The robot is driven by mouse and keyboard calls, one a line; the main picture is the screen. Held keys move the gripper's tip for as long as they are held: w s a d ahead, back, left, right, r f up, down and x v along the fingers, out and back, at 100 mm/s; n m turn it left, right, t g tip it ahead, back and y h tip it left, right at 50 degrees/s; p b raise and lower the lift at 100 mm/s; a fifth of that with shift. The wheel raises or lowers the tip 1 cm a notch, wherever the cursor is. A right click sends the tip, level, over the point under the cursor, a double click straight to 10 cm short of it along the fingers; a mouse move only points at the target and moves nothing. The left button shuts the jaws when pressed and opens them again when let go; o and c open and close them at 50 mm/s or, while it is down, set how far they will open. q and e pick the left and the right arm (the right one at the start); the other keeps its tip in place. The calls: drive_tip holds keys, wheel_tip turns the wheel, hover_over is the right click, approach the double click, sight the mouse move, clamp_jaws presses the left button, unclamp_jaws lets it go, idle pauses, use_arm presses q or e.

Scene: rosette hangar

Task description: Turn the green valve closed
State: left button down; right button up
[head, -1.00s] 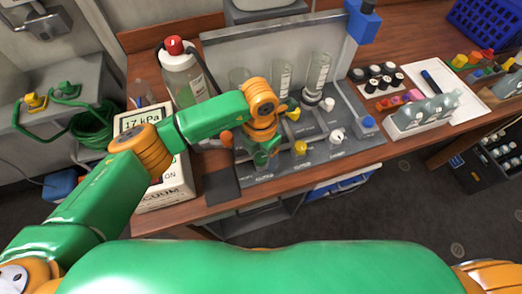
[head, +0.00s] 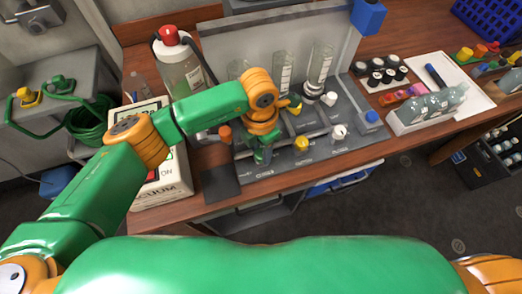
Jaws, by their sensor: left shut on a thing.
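The valve rack (head: 320,161) is a grey panel with a row of knobs along its front, standing on the wooden bench. The green valve (head: 262,157) is at the left of the front row and is mostly hidden under my left gripper. My left gripper (head: 261,148) points down over it from the left, with its fingers shut around it. The fingertips are small and partly covered by the wrist, so the valve's turn angle cannot be read. A yellow valve (head: 301,143) and a white valve (head: 339,131) stand to the right. My right gripper is out of view.
A vacuum box (head: 165,190) and a red-capped bottle (head: 184,68) stand left of the rack. Clear cylinders (head: 319,63) stand at its back. A bottle tray (head: 428,116) and small dark vials (head: 380,73) are to the right.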

use_arm(q)
drive_tip(key=m+b, duration=0.2)
drive_tip(key=b, duration=0.1)
drive_tip(key=m+b, duration=0.6)
drive_tip(key=shift+f, duration=0.25)
drive_tip(key=m+b, duration=0.2)
drive_tip(key=m, duration=0.1)
drive_tip(key=shift+r+m+b, duration=0.15)
drive_tip(key=shift+m+b, duration=0.65)
drive_tip(key=shift+m, duration=0.8)
drive_tip(key=shift+r+m+b, duration=0.15)
drive_tip(key=shift+m+b, duration=0.15)
drive_tip(key=shift+m, duration=0.9)
drive_tip(key=shift+c, duration=2.2)
unclamp_jaws()
drive_tip(key=shift+d, duration=0.1)
wheel_tip(320, 180, up, 7)
drive_tip(key=shift+r, duration=0.1)
